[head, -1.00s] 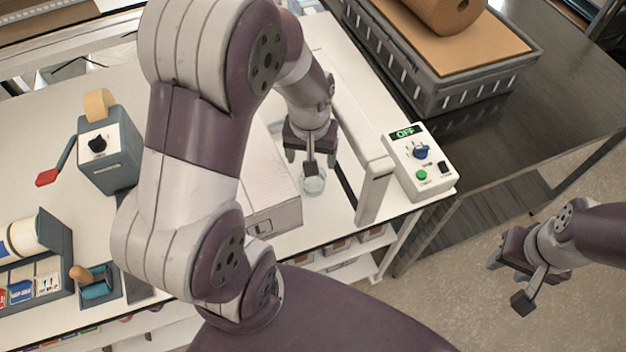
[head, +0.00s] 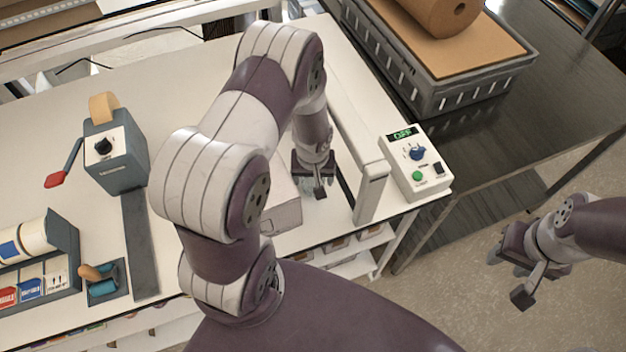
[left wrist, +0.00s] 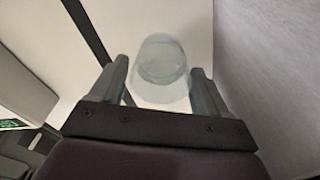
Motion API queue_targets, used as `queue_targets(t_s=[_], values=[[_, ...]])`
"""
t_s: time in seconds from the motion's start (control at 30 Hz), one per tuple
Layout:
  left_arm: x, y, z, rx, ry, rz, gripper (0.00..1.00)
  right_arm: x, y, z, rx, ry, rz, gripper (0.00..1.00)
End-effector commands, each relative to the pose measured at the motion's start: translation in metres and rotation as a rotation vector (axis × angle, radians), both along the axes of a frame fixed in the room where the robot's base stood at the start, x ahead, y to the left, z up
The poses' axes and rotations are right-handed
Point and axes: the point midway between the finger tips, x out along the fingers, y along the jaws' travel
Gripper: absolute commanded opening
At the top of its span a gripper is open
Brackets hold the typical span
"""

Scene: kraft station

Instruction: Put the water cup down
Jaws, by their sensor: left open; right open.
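The clear water cup (left wrist: 162,62) shows in the left wrist view, on a white surface beside a dark strip. It lies between the two spread fingers of my left gripper (left wrist: 160,85), at and just beyond their tips. In the head view my left gripper (head: 313,188) is low over the worktable (head: 60,130), and hides most of the cup. The left gripper is open. My right gripper (head: 506,278) is open and empty, off the table's right side above the floor.
A sealer bar (head: 368,190) and its control box (head: 415,165), reading OFF, stand just right of the left gripper. A pale box (head: 283,213) is close on its left. A tape dispenser (head: 115,155) and a label holder (head: 45,270) stand further left. A grey crate (head: 455,95) is at back right.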

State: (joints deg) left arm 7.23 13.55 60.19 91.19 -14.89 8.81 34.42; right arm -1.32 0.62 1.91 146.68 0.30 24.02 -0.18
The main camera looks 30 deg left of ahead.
Motion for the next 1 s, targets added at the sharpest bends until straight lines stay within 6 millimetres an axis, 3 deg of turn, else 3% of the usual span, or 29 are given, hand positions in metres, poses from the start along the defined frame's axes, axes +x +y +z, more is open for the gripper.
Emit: queue_targets(t_s=[0.13, 0.27, 0.33, 0.37, 0.73, 1.0], values=[[0.000, 0.000, 0.000, 0.000, 0.000, 0.000, 0.76, 0.000, 0.000, -0.001, 0.000, 0.000, 0.000, 0.43], [0.000, 0.000, 0.000, 0.000, 0.000, -0.001, 0.33, 0.000, 0.000, -0.001, 0.000, 0.000, 0.000, 0.43], [0.000, 0.000, 0.000, 0.000, 0.000, -0.001, 0.32, 0.000, 0.000, 0.000, 0.000, 0.000, 0.000, 0.43], [0.000, 0.000, 0.000, 0.000, 0.000, -0.001, 0.27, 0.000, 0.000, 0.000, 0.000, 0.000, 0.000, 0.43], [0.000, 0.000, 0.006, 0.001, 0.001, -0.002, 0.27, 0.000, 0.000, -0.001, 0.000, 0.000, 0.000, 0.43], [0.001, 0.000, 0.034, 0.001, -0.003, -0.001, 0.27, 0.000, 0.000, -0.002, 0.000, 0.000, 0.000, 0.43]])
